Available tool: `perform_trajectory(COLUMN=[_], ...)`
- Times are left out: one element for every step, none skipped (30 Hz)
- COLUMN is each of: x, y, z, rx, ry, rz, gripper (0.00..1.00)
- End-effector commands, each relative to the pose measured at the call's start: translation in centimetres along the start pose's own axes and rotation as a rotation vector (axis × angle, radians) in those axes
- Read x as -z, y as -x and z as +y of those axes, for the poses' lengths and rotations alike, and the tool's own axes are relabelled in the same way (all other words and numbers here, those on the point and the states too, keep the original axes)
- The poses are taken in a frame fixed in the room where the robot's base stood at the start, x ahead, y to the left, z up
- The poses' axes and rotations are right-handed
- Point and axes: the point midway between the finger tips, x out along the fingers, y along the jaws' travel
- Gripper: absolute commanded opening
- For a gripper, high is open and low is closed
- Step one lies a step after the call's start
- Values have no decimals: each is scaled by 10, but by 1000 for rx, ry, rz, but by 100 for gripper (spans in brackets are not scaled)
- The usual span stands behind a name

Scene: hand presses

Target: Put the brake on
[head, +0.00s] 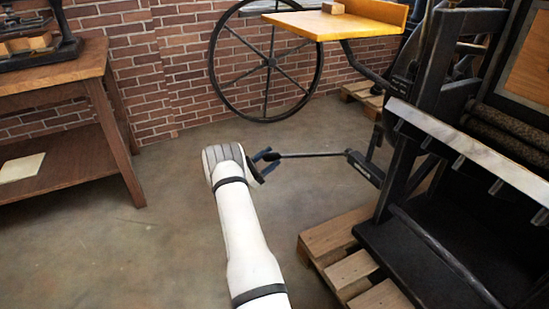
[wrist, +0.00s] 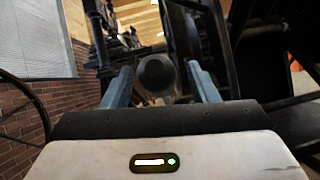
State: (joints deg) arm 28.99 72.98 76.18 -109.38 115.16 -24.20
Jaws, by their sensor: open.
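A black lever (head: 312,155) sticks out to the left from the side of the dark press, ending at a black block (head: 366,169). I cannot tell from its look alone whether it is the brake. My gripper (head: 266,156) is at the lever's free left end, with its blue fingers open. In the wrist view, a round dark knob (wrist: 156,75), which looks like the lever's end seen head-on, lies between the two spread fingers of my gripper (wrist: 160,88). I see gaps beside the knob and cannot tell whether either finger touches it.
The black press (head: 400,200) stands on a wooden pallet (head: 335,237) at the right. A large spoked wheel (head: 268,62) and a yellow board (head: 330,25) are behind. A wooden table (head: 60,78) stands at the left. The floor (head: 120,240) between is clear.

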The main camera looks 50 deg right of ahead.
Motion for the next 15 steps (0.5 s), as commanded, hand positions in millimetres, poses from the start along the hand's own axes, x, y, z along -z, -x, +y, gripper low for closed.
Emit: perform_trajectory(x=[-3,-6,-10,-14,-18,-25,-30,-36,-42,-47,-52,-58,-62,-66,-71], y=[-2,-4,-6,-8,-11,-16,-20,-23,-27,-31,-34,-37,-40,-42,-45], z=[1,1,2,2,3,4,5,5,6,7,8,8,9,9,10], rx=[0,0,0,0,0,1,1,1,1,1,1,1,1,1,1], ry=[-1,-1,-1,-1,-2,-2,-3,-2,-1,-1,-2,-1,0,0,1], rz=[0,0,0,0,0,0,-1,-1,0,0,0,0,0,0,0], gripper=[53,53,53,53,53,53,53,53,53,53,53,53,53,53,53])
